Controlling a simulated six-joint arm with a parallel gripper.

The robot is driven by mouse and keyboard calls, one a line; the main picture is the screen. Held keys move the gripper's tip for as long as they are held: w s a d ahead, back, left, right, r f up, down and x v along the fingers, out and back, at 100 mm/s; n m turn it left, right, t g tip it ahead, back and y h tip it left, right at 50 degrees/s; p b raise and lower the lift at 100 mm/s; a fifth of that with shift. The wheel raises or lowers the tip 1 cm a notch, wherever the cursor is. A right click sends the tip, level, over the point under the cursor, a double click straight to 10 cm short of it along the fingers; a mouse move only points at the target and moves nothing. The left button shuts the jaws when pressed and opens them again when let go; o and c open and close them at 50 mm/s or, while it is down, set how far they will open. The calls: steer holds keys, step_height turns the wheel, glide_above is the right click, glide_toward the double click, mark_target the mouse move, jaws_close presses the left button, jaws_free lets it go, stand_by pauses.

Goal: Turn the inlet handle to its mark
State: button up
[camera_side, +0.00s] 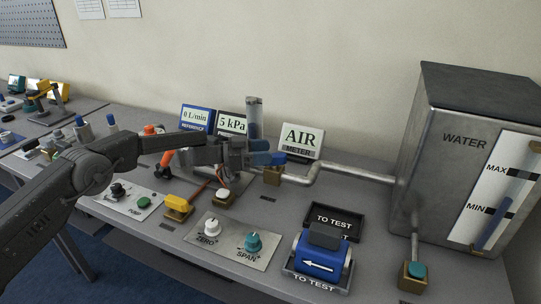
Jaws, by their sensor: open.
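A blue handle (268,159) sits on a brass valve body (272,177) in the pipe line at the middle of the table. My gripper (247,156) is open, with its fingers pointing right, close to the left end of this handle. I cannot tell whether the fingers touch it or stand around it. An orange handle (165,165) is tilted upward to the left of my gripper, partly behind my arm. No label in view tells which handle is the inlet one, and I cannot make out a mark.
A water tank (455,150) stands at the right, with a teal-topped valve (416,270) before it. Displays (299,139) stand behind the pipe. A yellow valve (178,206), a ZERO/SPAN panel (232,241), a blue meter (320,256) and a TO TEST tray (335,219) lie in front.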

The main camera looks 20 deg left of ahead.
step_height(320, 180, up, 6)
steer(key=shift+d+f, duration=0.1)
steer(key=shift+d, duration=0.05)
